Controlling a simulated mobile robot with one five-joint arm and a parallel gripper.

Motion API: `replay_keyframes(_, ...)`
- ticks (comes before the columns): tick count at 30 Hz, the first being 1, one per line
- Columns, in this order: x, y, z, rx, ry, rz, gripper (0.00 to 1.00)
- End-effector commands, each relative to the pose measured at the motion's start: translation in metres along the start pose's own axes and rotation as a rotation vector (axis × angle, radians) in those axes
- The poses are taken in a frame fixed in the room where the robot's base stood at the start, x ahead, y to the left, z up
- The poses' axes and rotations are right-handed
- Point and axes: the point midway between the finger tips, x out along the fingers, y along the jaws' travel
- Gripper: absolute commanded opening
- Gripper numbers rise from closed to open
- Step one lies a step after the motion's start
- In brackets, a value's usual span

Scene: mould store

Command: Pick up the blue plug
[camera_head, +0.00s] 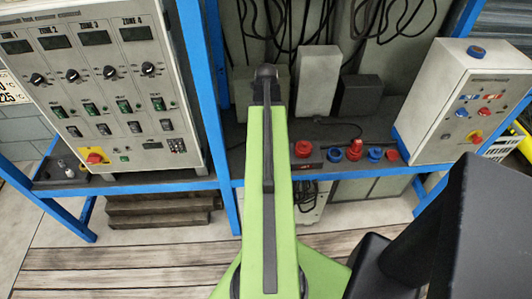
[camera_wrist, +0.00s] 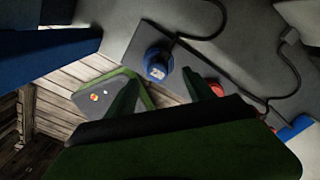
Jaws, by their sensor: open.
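In the wrist view a blue plug (camera_wrist: 158,65) with a pale marked face and a dark cable stands on a dark grey strip (camera_wrist: 144,42). My gripper (camera_wrist: 161,75) is open, its two dark green fingers spread on either side of the near side of this plug. I cannot tell whether they touch it. I cannot tell which one the wrist view shows. My gripper is hidden behind my green arm there.
Red plugs stand close by: one left (camera_head: 303,148), one in the middle (camera_head: 355,147), one right (camera_head: 391,155). A red plug (camera_wrist: 216,88) is near the right finger in the wrist view. A switch box (camera_head: 465,105), a control cabinet (camera_head: 95,90) and blue posts (camera_head: 213,110) flank the shelf.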

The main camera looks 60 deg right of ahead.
Motion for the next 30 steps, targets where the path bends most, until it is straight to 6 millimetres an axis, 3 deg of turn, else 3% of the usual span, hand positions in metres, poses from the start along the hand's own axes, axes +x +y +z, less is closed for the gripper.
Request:
replay_keyframes(4, 0.010, 0.001, -0.001, 0.000, 0.000, 0.000, 0.62)
replay_keyframes(12, 0.053, 0.004, -0.002, 0.001, 0.000, 0.000, 0.62)
replay_keyframes(20, 0.050, 0.004, -0.002, 0.001, 0.000, 0.000, 0.61)
replay_keyframes(30, 0.050, 0.004, -0.002, 0.002, 0.000, 0.000, 0.16)
